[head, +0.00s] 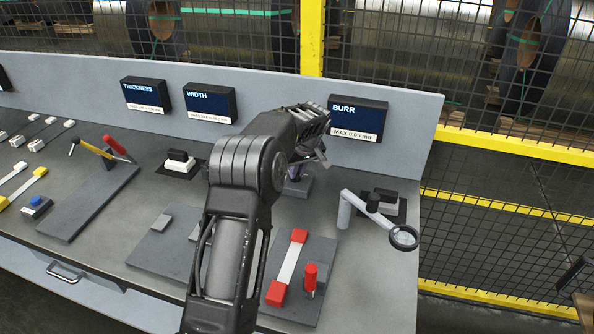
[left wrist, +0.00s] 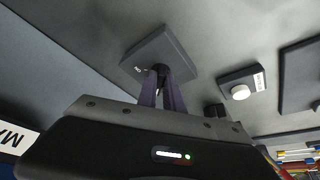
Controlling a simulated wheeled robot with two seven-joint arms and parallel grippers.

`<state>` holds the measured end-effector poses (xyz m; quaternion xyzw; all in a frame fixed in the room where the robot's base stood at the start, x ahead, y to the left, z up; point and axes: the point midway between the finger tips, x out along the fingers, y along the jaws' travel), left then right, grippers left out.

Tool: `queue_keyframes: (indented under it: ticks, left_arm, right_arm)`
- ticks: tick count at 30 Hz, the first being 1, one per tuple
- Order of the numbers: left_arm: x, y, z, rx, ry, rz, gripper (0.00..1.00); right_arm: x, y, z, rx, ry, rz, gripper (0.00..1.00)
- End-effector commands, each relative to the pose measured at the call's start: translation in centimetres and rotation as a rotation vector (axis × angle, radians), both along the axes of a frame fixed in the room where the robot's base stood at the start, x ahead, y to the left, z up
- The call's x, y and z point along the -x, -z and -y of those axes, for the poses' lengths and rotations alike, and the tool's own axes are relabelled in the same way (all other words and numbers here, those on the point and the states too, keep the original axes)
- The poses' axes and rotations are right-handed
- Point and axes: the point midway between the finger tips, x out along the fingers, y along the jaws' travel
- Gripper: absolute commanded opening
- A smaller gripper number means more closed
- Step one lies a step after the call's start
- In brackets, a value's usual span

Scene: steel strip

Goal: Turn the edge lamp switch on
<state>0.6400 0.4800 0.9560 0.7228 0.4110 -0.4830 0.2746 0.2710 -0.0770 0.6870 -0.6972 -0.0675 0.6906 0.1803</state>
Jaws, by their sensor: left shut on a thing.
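The edge lamp switch is a small dark grey box (head: 296,188) on the console below the BURR display, mostly covered by my left arm in the head view. In the left wrist view its plate (left wrist: 158,50) shows clearly, with a small mark at one corner. My left gripper (head: 300,172) is directly over the box. Its two purplish fingers (left wrist: 160,92) are closed together on a small dark toggle (left wrist: 161,70) that stands on the plate. The toggle is largely hidden between the fingertips, so its tilt cannot be told. My right gripper is not in view.
The BURR display (head: 357,120) stands just behind the gripper. A magnifier on an arm (head: 404,237) and a dark block on a pad (head: 384,204) are to the right. A plate with red-ended strip (head: 290,265) lies in front.

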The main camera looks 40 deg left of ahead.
Motion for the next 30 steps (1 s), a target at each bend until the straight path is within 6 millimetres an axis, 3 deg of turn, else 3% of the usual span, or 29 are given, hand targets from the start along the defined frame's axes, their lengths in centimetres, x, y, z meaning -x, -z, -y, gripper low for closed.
queue_keyframes:
  ticks: [19, 30]
  left_arm:
    - [0.0, 0.1, 0.0, 0.0, 0.019, 0.001, 0.0]
    - [0.2, 0.2, -0.2, 0.001, 0.189, 0.003, 0.0]
  right_arm:
    - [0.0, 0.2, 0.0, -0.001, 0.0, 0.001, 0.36]
    - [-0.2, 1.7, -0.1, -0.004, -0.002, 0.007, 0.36]
